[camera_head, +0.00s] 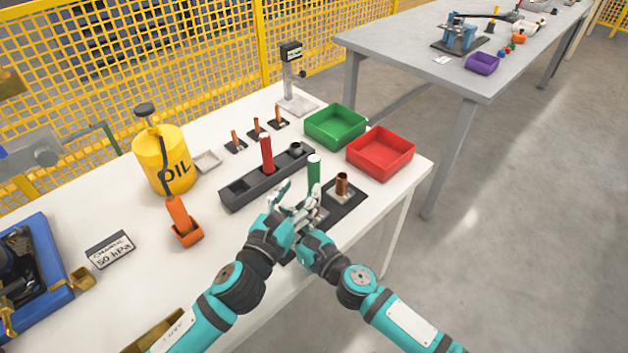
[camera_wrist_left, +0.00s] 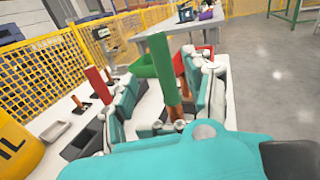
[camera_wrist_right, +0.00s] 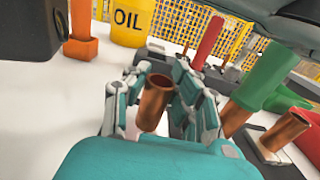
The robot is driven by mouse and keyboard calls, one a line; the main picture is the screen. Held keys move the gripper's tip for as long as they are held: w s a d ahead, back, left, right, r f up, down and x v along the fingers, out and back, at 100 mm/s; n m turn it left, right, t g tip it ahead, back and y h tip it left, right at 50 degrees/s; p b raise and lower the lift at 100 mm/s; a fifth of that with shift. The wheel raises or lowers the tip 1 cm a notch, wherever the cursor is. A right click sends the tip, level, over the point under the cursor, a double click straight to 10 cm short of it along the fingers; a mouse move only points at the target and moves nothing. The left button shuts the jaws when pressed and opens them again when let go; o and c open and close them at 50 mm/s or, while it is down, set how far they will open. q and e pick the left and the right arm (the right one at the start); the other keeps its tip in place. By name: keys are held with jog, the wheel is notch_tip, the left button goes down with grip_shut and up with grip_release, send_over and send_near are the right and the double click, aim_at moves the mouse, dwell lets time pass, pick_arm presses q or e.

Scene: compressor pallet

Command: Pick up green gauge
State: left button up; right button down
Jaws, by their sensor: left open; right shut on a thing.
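The green gauge (camera_head: 314,170) stands roughly upright behind my grippers in the head view; its lower end is hidden there. In the left wrist view, the green gauge (camera_wrist_left: 164,72) with its copper lower part lies between the spread fingers of my left gripper (camera_wrist_left: 168,95), which is open. In the head view, my left gripper (camera_head: 294,197) is just in front of the gauge. My right gripper (camera_wrist_right: 155,95) is shut on a copper cylinder (camera_wrist_right: 153,104). The green gauge (camera_wrist_right: 262,78) leans across the right of that view, beside the right gripper. Contact with the gauge cannot be told.
A red gauge (camera_head: 267,153) stands in a dark rack (camera_head: 236,195). Another copper cylinder (camera_head: 342,185) stands on a dark plate at the right. Green (camera_head: 336,125) and red (camera_head: 381,151) bins sit behind. An oil can (camera_head: 163,160) stands left. The front-left tabletop is partly clear.

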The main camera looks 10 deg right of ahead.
aim_at(311, 178)
pick_arm(q)
jog(key=shift+w+f, duration=0.2)
jog(key=shift+f, duration=0.05)
jog(key=x, duration=0.7)
jog(key=shift+d+f, duration=0.1)
jog(key=shift+d, duration=0.15)
jog(key=shift+s, duration=0.1)
grip_shut()
